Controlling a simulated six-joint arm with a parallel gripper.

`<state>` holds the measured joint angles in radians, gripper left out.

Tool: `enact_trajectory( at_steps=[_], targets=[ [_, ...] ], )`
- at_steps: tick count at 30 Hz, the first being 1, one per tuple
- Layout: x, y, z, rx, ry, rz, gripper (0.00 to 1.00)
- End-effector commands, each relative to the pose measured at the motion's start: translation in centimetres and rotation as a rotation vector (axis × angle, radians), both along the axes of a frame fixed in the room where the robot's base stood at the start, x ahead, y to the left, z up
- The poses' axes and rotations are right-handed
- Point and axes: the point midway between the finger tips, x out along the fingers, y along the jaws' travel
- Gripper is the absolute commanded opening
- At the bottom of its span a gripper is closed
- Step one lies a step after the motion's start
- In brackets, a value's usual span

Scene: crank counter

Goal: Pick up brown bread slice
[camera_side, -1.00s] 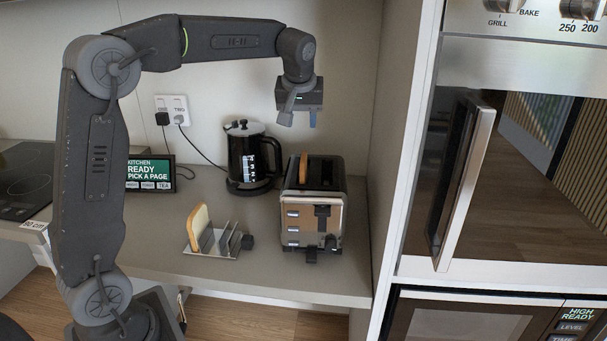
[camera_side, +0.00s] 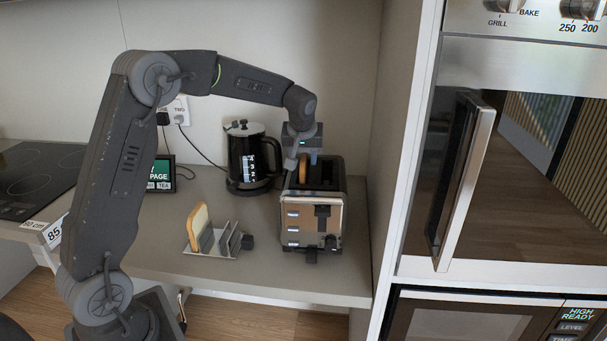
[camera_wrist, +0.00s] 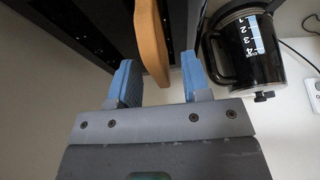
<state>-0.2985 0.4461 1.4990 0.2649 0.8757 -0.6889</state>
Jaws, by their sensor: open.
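The brown bread slice (camera_side: 303,168) stands upright in a slot of the toaster (camera_side: 313,215), its top sticking out. In the wrist view the slice (camera_wrist: 151,45) shows edge-on, a little beyond and between the two blue fingertips. My gripper (camera_side: 303,158) is just above the toaster in the side view and partly covers the slice. It also shows in the wrist view (camera_wrist: 160,75), open, with clear space between its fingers. I cannot tell from these views whether a finger touches the slice.
A black kettle (camera_side: 249,158) stands close left of the toaster and shows at right in the wrist view. A rack (camera_side: 228,240) with a pale bread slice (camera_side: 198,226) is front left. An oven door handle (camera_side: 464,190) juts out at right.

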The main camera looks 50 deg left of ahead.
Motion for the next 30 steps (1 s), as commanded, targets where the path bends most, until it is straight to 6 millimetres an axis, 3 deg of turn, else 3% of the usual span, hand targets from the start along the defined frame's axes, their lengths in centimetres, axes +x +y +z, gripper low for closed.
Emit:
enact_trajectory(
  at_steps=[4,30],
  targets=[
    [0.22,0.27,-0.87,0.000,0.000,0.000,0.44],
    [0.25,0.25,-1.35,0.000,-0.001,0.000,0.44]
  ],
)
